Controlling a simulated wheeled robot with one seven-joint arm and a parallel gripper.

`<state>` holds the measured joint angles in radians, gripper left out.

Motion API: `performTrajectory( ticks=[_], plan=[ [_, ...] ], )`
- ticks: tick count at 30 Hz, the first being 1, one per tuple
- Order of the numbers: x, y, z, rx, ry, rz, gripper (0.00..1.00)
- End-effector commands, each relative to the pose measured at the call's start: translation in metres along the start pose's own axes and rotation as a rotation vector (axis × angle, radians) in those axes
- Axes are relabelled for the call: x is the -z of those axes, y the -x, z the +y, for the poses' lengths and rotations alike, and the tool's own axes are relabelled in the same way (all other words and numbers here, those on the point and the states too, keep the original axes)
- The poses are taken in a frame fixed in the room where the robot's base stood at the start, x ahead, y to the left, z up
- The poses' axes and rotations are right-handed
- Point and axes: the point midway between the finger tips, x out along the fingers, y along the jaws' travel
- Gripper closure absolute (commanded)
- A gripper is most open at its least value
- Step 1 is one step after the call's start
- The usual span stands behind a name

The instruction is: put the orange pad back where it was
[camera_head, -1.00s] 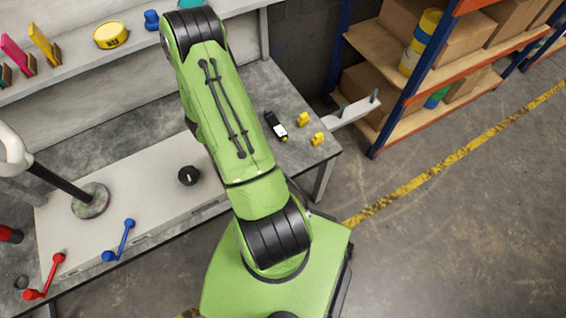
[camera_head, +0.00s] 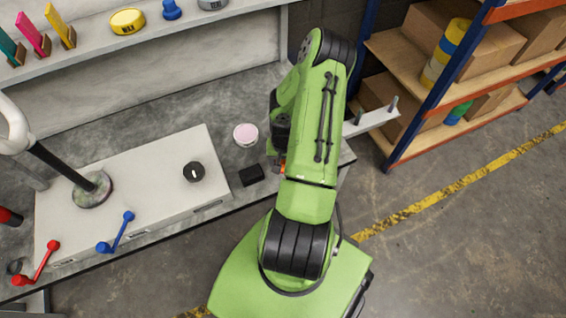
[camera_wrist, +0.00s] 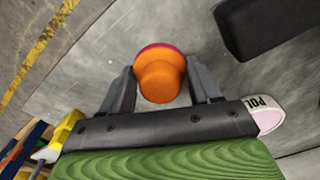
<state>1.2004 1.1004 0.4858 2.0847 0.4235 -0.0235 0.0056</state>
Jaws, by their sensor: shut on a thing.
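The orange pad (camera_wrist: 160,78) is a round orange piece with a narrower knob towards the camera and a reddish far rim. My gripper (camera_wrist: 163,90) is shut on it, one finger on each side, in the wrist view. Grey worktop lies behind the pad; I cannot tell how far apart they are. In the head view only a small bit of orange (camera_head: 283,168) shows at the left edge of my arm, which hides most of the gripper.
A black block (camera_head: 252,175) and a pink-topped round tin (camera_head: 245,134) stand on the bench left of my arm. A white panel (camera_head: 130,190) carries a black knob (camera_head: 193,172) and red and blue levers. A wall shelf (camera_head: 150,45) holds coloured pads and tins. A storage rack (camera_head: 440,85) stands right.

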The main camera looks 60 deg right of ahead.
Motion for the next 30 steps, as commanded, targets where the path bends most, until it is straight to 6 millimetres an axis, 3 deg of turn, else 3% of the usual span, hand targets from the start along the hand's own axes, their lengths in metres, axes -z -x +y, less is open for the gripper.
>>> performTrajectory(
  ticks=[6, 7, 12, 22, 30],
  plan=[
    [0.001, -0.001, 0.000, 0.000, 0.001, 0.004, 0.71],
    [0.001, -0.001, 0.000, 0.000, 0.000, 0.003, 0.37],
    [0.001, 0.000, 0.000, 0.000, 0.000, 0.003, 0.13],
    [0.001, 0.008, 0.000, 0.000, 0.001, 0.004, 0.13],
    [0.002, 0.078, 0.000, -0.002, 0.002, 0.009, 0.13]
  ],
)
